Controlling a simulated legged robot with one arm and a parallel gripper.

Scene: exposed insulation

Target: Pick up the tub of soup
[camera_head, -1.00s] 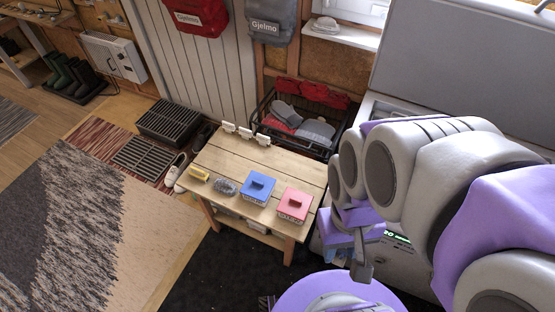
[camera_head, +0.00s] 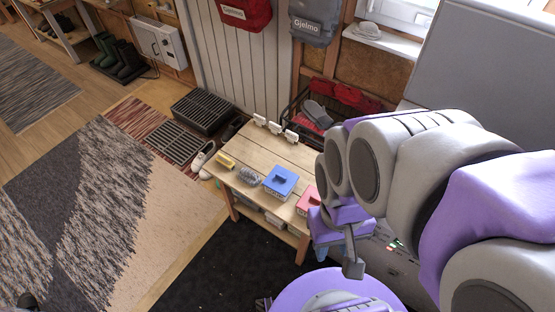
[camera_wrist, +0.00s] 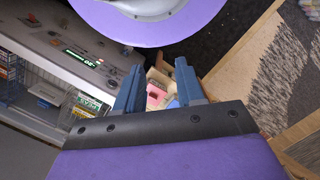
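I cannot read any label that marks a tub as soup. A blue lidded tub (camera_head: 281,181) and a pink lidded tub (camera_head: 307,201) stand on a wooden bench (camera_head: 262,153). My gripper (camera_head: 337,260) hangs in front of the bench's right end and partly hides the pink tub. In the wrist view my gripper (camera_wrist: 159,85) is open and empty, its two fingers apart. The pink tub (camera_wrist: 156,96) and part of the blue tub (camera_wrist: 172,104) show beyond the gap. A small pale container (camera_wrist: 45,94) sits in a wire basket at the left.
A yellow object (camera_head: 225,160) and a grey brush-like thing (camera_head: 251,176) also lie on the bench. A grey appliance (camera_head: 400,262) with a lit display stands at the right. Rugs (camera_head: 95,195) cover open floor at left.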

